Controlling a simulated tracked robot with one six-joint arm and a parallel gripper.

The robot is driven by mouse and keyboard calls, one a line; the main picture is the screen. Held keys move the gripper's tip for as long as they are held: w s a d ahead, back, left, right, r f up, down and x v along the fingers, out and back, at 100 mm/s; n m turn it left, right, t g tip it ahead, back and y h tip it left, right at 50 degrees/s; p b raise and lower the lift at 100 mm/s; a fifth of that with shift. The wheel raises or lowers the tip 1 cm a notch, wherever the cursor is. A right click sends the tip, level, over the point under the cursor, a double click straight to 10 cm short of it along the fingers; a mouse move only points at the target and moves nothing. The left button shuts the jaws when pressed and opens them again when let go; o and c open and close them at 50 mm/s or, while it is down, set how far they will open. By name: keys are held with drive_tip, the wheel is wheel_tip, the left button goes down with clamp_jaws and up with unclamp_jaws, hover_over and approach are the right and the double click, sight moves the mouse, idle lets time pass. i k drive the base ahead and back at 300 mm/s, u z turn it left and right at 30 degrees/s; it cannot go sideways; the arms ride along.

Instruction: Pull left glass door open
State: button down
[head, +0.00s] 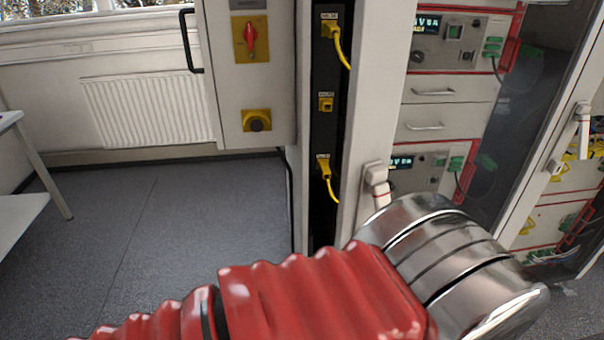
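The left glass door shows in the head view as a tall white frame (382,90) right of the narrow dark panel. A white handle (376,182) sits low on this frame, just above my chrome wrist. Cabinet equipment shows right of the frame; I cannot tell whether the door is fully closed. My arm, with red ribbed sleeves and chrome joints, crosses the bottom of the picture and covers the lower part of the door. My gripper's fingers are not visible, so contact with the handle cannot be seen.
Another white door frame (543,155) with a white handle (583,128) slants at the right. Yellow cables (329,180) hang on the dark panel. A grey cabinet (250,80) with a red switch stands left. Open floor (170,225) lies left, beside a white table (30,160).

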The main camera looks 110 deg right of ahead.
sight(383, 33)
drive_tip(key=i, duration=0.6)
drive_tip(key=z, duration=3.35)
drive_tip(key=i, duration=0.85)
drive_tip(key=u, duration=0.1)
